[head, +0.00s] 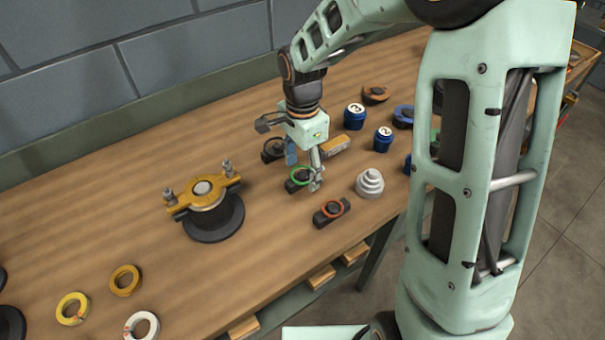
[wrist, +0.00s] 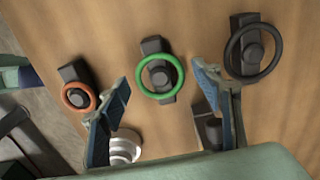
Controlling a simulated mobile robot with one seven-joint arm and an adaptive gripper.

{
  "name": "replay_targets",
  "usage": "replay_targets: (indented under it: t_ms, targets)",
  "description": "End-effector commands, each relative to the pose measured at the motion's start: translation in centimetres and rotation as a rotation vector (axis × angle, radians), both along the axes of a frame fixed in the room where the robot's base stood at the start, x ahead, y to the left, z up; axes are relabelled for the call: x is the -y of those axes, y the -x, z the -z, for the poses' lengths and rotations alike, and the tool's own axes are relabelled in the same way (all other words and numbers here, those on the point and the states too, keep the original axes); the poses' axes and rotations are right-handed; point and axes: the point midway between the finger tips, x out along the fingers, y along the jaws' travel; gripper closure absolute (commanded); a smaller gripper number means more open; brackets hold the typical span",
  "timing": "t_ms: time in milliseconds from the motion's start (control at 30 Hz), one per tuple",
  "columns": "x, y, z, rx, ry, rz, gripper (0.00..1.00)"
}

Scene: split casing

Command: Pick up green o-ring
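The green o-ring (wrist: 180,82) lies on a dark holder (wrist: 155,47) in the middle of the wrist view, around the holder's central post. In the head view the green o-ring (head: 293,175) shows beside my gripper, partly hidden by a finger. My gripper (wrist: 165,83) is open, with one blue-padded finger on each side of the ring's column in the wrist view. Nothing is between the fingers. In the head view my gripper (head: 303,170) is low over the table at the ring; I cannot tell whether it touches.
An orange ring (wrist: 66,100) and a larger black ring (wrist: 229,57) sit on similar holders either side. A grey stepped cone (head: 370,183), blue numbered cans (head: 355,117) and a yellow-topped casing (head: 205,192) stand nearby. The table's left front is mostly clear between loose rings.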

Motion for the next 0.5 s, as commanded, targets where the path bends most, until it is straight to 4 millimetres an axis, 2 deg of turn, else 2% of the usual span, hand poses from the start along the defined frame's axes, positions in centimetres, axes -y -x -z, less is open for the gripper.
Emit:
replay_targets:
  t_ms: [33,200,500]
  targets:
    - [0.0,0.0,0.0,0.0,0.0,0.0,0.49]
    - [0.0,0.0,0.01,0.0,0.0,0.0,0.65]
    - [0.0,0.01,0.01,0.0,0.0,0.0,0.65]
